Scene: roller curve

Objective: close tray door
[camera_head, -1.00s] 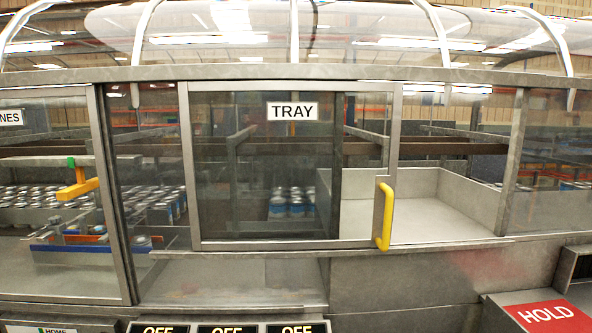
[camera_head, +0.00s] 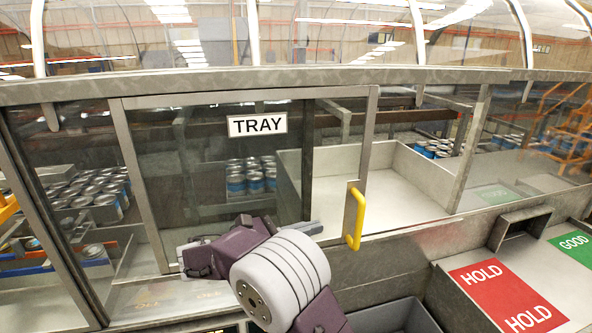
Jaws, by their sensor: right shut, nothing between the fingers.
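The tray door is a metal-framed glass panel with a TRAY label (camera_head: 257,125). Its right frame edge (camera_head: 369,135) stands apart from the post (camera_head: 474,150) further right, leaving an open gap. A yellow upright handle (camera_head: 355,218) is on the lower right corner of the door. My right gripper (camera_head: 308,229) is shut and empty in front of the lower part of the door, left of the handle and apart from it in the picture. My wrist hides part of the door's bottom edge. My left gripper is not in view.
A pale, open-topped tray (camera_head: 385,185) sits behind the door and gap. Cans (camera_head: 250,175) show behind the glass. A red HOLD panel (camera_head: 505,298) and green GOOD panel (camera_head: 572,245) are at lower right. A dark bin (camera_head: 395,315) lies below the ledge.

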